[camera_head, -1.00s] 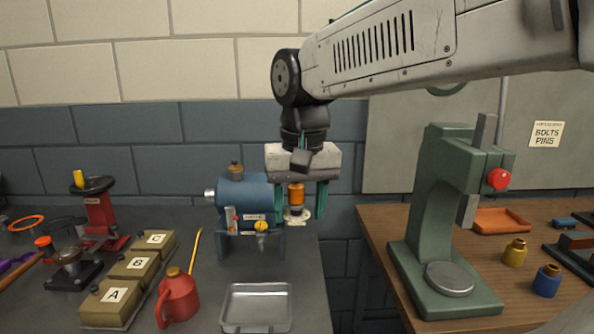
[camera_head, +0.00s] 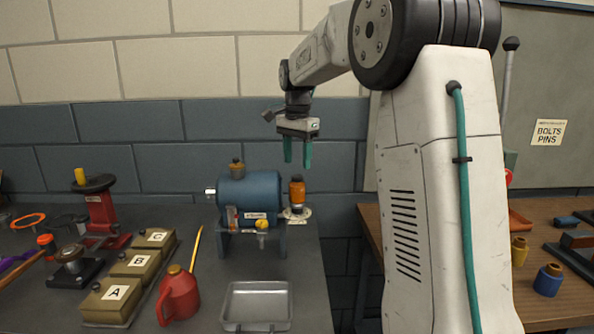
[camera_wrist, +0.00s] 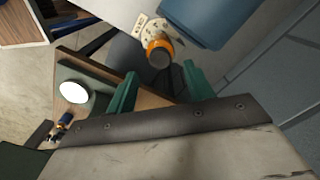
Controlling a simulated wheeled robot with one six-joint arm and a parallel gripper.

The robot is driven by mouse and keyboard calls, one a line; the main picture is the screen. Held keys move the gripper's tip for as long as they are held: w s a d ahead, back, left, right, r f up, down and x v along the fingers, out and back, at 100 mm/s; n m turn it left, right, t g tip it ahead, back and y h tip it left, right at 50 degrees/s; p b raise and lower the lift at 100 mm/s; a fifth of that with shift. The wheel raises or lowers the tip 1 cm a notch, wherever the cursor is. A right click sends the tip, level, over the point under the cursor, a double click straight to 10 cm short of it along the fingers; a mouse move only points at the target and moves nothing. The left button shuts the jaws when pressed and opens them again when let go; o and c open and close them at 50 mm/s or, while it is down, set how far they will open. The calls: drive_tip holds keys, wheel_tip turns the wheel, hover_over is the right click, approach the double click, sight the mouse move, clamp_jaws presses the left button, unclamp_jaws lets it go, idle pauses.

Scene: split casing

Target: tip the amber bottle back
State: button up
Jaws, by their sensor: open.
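The amber bottle (camera_head: 297,193) has a dark top and stands about upright on a small cream plate (camera_head: 297,213) at the right end of the blue cylindrical machine (camera_head: 248,194). My gripper (camera_head: 297,164) is open and empty, pointing down just above the bottle with a gap between. In the wrist view the bottle (camera_wrist: 160,50) shows end-on, its dark top facing the camera, beyond the two green fingers (camera_wrist: 160,72). The cream plate lies partly behind it there, beside the blue machine (camera_wrist: 210,15).
A metal tray (camera_head: 257,326) and a red oil can (camera_head: 178,297) stand at the front of the dark bench. Lettered boxes (camera_head: 143,262) are to the left. A gap separates this bench from the wooden one (camera_head: 370,232) at right. My arm hides most of the green press.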

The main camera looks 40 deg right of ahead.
sight(297, 176)
drive_tip(key=shift+f, duration=2.05)
